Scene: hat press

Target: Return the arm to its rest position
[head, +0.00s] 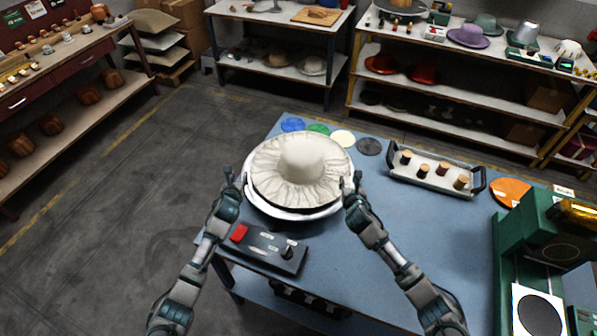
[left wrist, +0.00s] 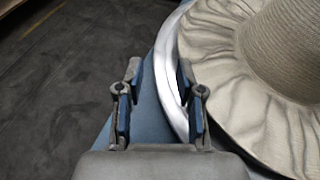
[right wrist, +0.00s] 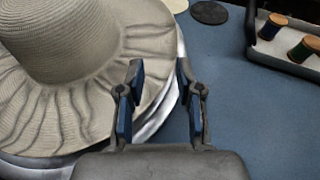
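My left gripper (head: 232,180) is at the left edge of the round white base under a cream wide-brimmed hat (head: 302,158). In the left wrist view its fingers (left wrist: 160,95) are apart with nothing between them but the tabletop and the edge of the white base (left wrist: 170,70). My right gripper (head: 350,184) is at the right edge of the same base. In the right wrist view its fingers (right wrist: 160,95) are also apart, over the base's rim, and hold nothing. The hat lies flat, with a wavy brim.
The blue table (head: 400,230) holds a black control box (head: 262,248) with a red button, a tray (head: 436,172) of thread spools, coloured discs (head: 342,138), and a green machine (head: 535,240) at right. Shelves with hats (head: 468,36) stand behind. The table's middle right is clear.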

